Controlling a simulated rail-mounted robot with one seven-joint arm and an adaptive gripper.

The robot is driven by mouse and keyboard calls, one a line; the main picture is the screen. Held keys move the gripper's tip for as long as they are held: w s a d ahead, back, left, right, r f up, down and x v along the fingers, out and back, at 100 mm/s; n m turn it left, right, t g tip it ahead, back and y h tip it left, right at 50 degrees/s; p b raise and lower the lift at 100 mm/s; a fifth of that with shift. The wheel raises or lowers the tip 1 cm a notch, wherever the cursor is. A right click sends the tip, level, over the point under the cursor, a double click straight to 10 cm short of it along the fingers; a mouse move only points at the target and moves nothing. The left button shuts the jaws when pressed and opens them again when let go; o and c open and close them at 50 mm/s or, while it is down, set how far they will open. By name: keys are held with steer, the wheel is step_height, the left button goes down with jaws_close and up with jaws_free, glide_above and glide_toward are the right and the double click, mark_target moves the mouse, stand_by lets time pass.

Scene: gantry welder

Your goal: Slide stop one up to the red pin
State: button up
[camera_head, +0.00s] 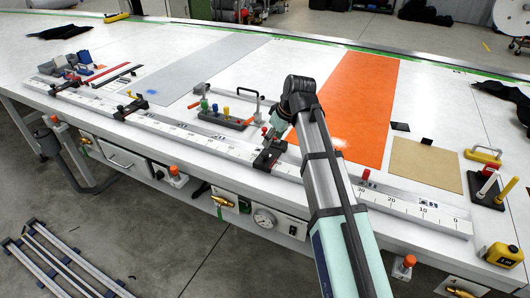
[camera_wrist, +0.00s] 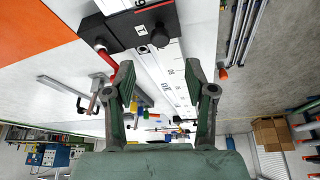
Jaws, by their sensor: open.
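A long white ruler rail (camera_head: 215,143) runs along the table's front edge. Several black stops sit on it: one (camera_head: 268,156) near the middle, two farther left (camera_head: 128,109) (camera_head: 66,86). I cannot read which is stop one. The red pin (camera_head: 365,176) stands on the rail right of the middle stop, past my arm. My gripper (camera_wrist: 158,68) is open and empty in the wrist view. A black stop (camera_wrist: 128,28) with a red handle (camera_wrist: 106,60) and dark knob lies just beyond the fingertips, not between them. In the head view my arm's end is beside the middle stop; its fingers are hard to make out.
A rack with colored knobs (camera_head: 222,118) and a toggle handle stands behind the rail. An orange sheet (camera_head: 350,105) and a tan board (camera_head: 425,163) lie flat. Rail between middle stop and pin is partly hidden by my arm.

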mark_target(265, 153)
steer(key=p+x, duration=0.1)
steer(key=x, duration=0.9)
steer(key=shift+p, duration=0.4)
jaws_close()
